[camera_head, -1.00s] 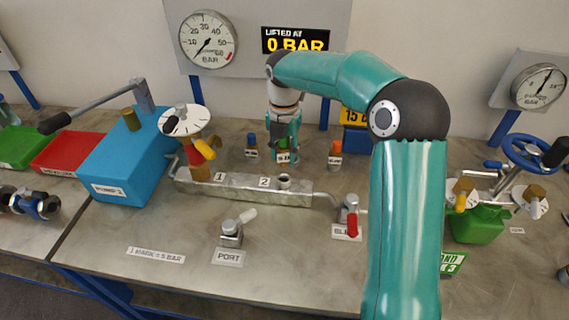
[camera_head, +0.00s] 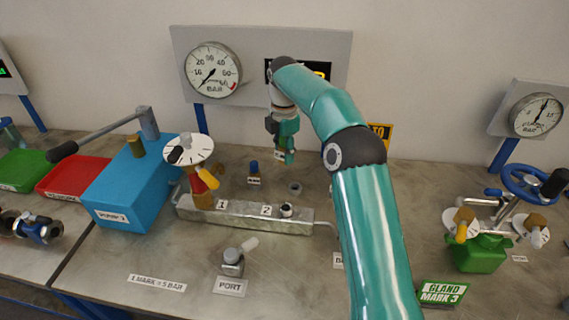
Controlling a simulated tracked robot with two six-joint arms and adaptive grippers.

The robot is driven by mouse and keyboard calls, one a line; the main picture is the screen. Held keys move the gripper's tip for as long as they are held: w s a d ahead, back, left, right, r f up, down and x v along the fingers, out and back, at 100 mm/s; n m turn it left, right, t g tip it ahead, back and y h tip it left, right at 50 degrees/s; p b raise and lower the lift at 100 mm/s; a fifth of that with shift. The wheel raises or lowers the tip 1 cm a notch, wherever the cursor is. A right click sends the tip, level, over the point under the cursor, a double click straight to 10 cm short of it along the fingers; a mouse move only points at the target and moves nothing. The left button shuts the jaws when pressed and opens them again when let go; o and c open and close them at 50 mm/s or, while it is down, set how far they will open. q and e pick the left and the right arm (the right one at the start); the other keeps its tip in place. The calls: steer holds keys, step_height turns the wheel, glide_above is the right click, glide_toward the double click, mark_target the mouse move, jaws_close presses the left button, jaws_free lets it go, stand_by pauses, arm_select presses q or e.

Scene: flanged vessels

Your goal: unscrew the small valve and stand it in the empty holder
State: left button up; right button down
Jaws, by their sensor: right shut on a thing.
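My right gripper (camera_head: 284,145) is shut on a small green piece (camera_head: 290,157) with a pale tag, raised above the bench behind the manifold. The fingers hide most of it, so I cannot tell if it is the small valve. A grey ring-shaped holder (camera_head: 295,187) stands empty below and slightly right of the gripper. The manifold (camera_head: 250,215) carries a dial-topped valve (camera_head: 201,190) with an orange lever at position 1. Its fitting at position 2 (camera_head: 286,210) has nothing screwed on. My left gripper is not in view.
A blue-capped piece (camera_head: 253,170) stands left of the ring. The gauge panel (camera_head: 260,45) rises behind. A blue pump box (camera_head: 125,185) is at left, and a port fitting (camera_head: 233,262) in front. My right arm hides the bench to the right of the manifold.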

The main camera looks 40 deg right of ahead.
steer(key=w+d+f+m+p, duration=0.1)
steer(key=d+f+m+p, duration=0.1)
steer(key=d+f, duration=0.4)
steer(key=shift+f+p, duration=0.45)
steer(key=shift+f, duration=0.4)
steer(key=shift+w, duration=0.1)
steer(key=shift+f+b, duration=0.9)
steer(key=shift+f, duration=1.65)
